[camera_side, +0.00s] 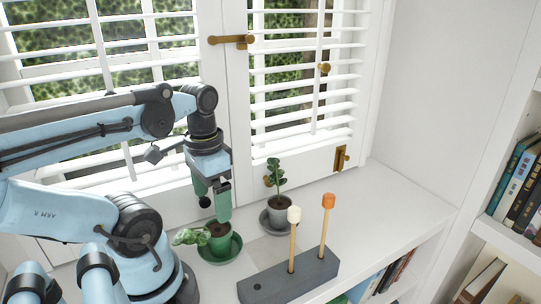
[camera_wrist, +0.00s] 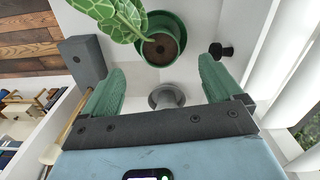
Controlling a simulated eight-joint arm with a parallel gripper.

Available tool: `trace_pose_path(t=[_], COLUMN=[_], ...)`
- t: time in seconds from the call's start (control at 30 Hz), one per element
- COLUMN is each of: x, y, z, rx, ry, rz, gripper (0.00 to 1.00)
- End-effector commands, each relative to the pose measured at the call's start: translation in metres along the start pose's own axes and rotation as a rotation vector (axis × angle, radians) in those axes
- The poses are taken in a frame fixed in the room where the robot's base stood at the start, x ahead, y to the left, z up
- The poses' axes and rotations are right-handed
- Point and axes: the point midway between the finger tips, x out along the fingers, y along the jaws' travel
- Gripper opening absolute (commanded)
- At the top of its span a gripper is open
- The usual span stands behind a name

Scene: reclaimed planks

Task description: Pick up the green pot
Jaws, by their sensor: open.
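The green pot (camera_side: 220,238) stands upright on a green saucer (camera_side: 235,252) on the white sill, with a leafy plant leaning out to the left. In the wrist view, the green pot (camera_wrist: 160,48) shows dark soil and large pale-veined leaves at the top of the picture, beyond the fingertips. My gripper (camera_side: 212,202) is above the pot in the side view, its green fingers pointing down. In the wrist view, my gripper (camera_wrist: 160,76) is open, with nothing held between the fingers.
A grey pot (camera_side: 279,208) with an upright plant stands on a grey saucer to the right. A dark grey block (camera_side: 288,279) holds upright sticks with a white tip (camera_side: 294,214) and an orange tip (camera_side: 328,200). Shuttered windows are behind. The sill's right end is clear.

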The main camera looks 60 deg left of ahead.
Motion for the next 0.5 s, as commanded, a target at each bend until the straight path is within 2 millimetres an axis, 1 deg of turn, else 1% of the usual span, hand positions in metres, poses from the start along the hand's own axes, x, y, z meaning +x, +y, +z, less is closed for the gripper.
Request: trace_pose_path(t=[0.03, 0.2, 0.3, 0.5], x=[0.007, 0.028, 0.036, 0.044], y=[0.0, 0.0, 0.0, 0.0], z=[-0.001, -0.001, -0.001, -0.001], rx=[0.0, 0.0, 0.0, 0.0], ry=[0.001, 0.002, 0.002, 0.002], rz=[0.0, -0.001, -0.001, -0.001], gripper=[0.93, 0.93, 0.93, 0.93])
